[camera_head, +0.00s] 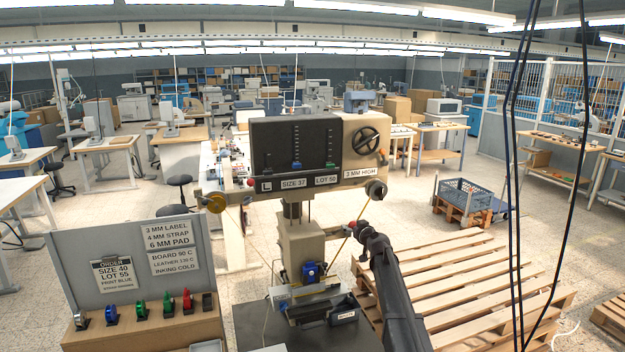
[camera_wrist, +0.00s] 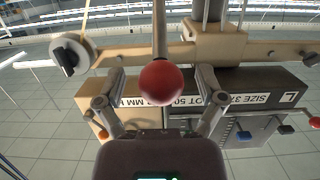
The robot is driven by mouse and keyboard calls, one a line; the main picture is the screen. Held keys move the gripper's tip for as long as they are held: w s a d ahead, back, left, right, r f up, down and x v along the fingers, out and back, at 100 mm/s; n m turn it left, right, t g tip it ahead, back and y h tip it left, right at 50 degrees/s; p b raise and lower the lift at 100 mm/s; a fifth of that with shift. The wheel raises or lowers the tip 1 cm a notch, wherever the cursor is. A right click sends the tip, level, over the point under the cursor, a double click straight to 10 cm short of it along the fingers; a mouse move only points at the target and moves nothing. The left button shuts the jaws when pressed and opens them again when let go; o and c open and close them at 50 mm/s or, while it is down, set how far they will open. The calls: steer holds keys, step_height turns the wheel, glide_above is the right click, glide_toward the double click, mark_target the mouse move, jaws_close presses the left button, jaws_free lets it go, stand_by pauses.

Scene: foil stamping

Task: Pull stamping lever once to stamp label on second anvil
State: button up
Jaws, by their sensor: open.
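The lever's red ball knob (camera_wrist: 162,83) sits between the spread fingers of my open gripper (camera_wrist: 160,95), with a visible gap on each side. Its rod runs away behind it. In the head view my gripper (camera_head: 361,231) is at the right of the stamping machine (camera_head: 298,152), near the lever below the right pivot. The machine's head (camera_head: 303,245) stands above a work area with a pale bar and a blue part (camera_head: 311,272). Anvils there are too small to tell apart, and I cannot make out a label on them.
The machine's panel reads L, SIZE 37, LOT 50 and 3 MM HIGH, beside a handwheel (camera_head: 366,141). A grey order board (camera_head: 125,245) reads SIZE 40, LOT 55, PRINT BLUE. Coloured rolls stand on a wooden stand (camera_head: 150,335) at the left. Wooden pallets (camera_head: 470,280) lie at right.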

jaws_close()
steer(key=shift+s+d+f+b, duration=0.15)
steer(key=shift+s+f+b, duration=0.3)
steer(key=shift+f+b, duration=0.3)
steer(key=shift+s+d+f+b, duration=0.1)
steer(key=shift+s+f+b, duration=0.35)
steer(key=shift+f+b, duration=0.25)
steer(key=shift+s+d+f+b, duration=0.15)
steer(key=shift+s+f+b, duration=0.2)
steer(key=shift+f+b, duration=0.45)
steer(key=shift+s+d+f+b, duration=0.1)
steer(key=shift+s+f+b, duration=0.2)
steer(key=shift+f+b, duration=0.5)
steer(key=shift+s+d+f+b, duration=0.1)
steer(key=shift+s+f+b, duration=0.1)
steer(key=shift+f+b, duration=0.65)
steer(key=shift+s+d+f+b, duration=0.1)
steer(key=shift+s+f+b, duration=0.1)
steer(key=shift+f+b, duration=0.6)
